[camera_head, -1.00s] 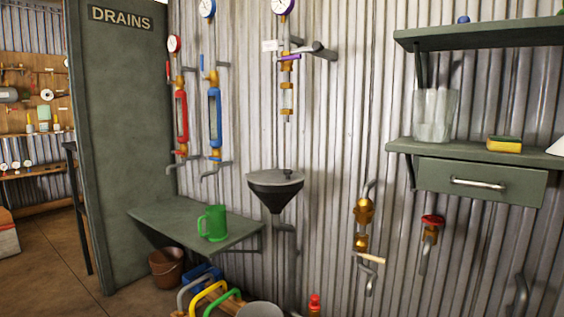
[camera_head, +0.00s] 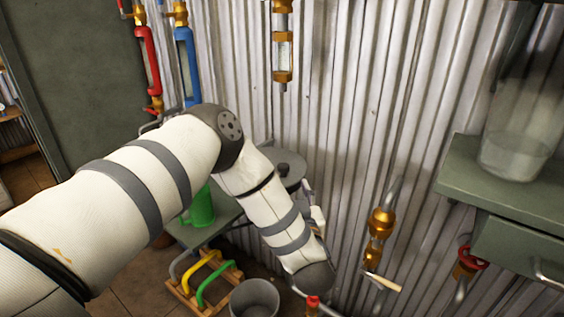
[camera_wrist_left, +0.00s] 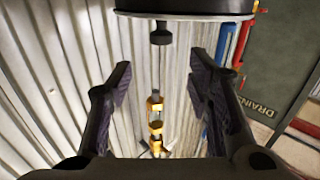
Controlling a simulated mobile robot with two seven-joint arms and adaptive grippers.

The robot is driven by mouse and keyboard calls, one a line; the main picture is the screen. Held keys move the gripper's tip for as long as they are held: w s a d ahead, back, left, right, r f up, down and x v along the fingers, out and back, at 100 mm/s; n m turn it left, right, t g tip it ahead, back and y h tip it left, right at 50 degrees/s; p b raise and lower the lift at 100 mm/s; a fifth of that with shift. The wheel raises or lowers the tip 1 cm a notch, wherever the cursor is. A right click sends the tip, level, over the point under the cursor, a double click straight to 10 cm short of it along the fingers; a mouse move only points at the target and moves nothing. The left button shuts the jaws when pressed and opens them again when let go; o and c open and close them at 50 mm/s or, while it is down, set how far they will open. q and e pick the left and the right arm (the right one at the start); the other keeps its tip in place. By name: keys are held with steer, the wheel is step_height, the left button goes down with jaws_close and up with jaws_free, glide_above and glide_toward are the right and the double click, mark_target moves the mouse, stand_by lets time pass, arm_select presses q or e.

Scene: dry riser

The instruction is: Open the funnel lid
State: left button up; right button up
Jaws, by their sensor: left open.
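The funnel lid (camera_head: 290,160) is a dark grey round disc on the funnel by the corrugated wall. In the head view my left forearm covers much of the funnel. In the left wrist view the lid (camera_wrist_left: 185,12) crosses the top edge, with its small dark knob (camera_wrist_left: 161,34) pointing down in the picture. My left gripper (camera_wrist_left: 160,75) is open and empty, its two dark fingers on either side of the knob's line and apart from it. In the head view the left gripper is mostly hidden behind my arm. My right gripper is in neither view.
A green jug (camera_head: 201,207) stands on the grey shelf beside the funnel. A brass sight-glass pipe (camera_head: 283,50) hangs above the lid. A brass valve (camera_head: 380,224) is to the right. A grey bucket (camera_head: 254,298) and coloured handles are below.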

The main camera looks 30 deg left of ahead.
mark_target(284, 171)
arm_select(q)
steer(key=x, duration=0.3)
steer(key=b+x, duration=0.1)
steer(key=x, duration=0.2)
steer(key=f+x, duration=0.1)
steer(key=x, duration=0.3)
steer(key=shift+s+a, duration=0.1)
steer(key=shift+w+a+r, duration=0.2)
steer(key=shift+w+a, duration=0.1)
steer(key=shift+w, duration=0.15)
jaws_close()
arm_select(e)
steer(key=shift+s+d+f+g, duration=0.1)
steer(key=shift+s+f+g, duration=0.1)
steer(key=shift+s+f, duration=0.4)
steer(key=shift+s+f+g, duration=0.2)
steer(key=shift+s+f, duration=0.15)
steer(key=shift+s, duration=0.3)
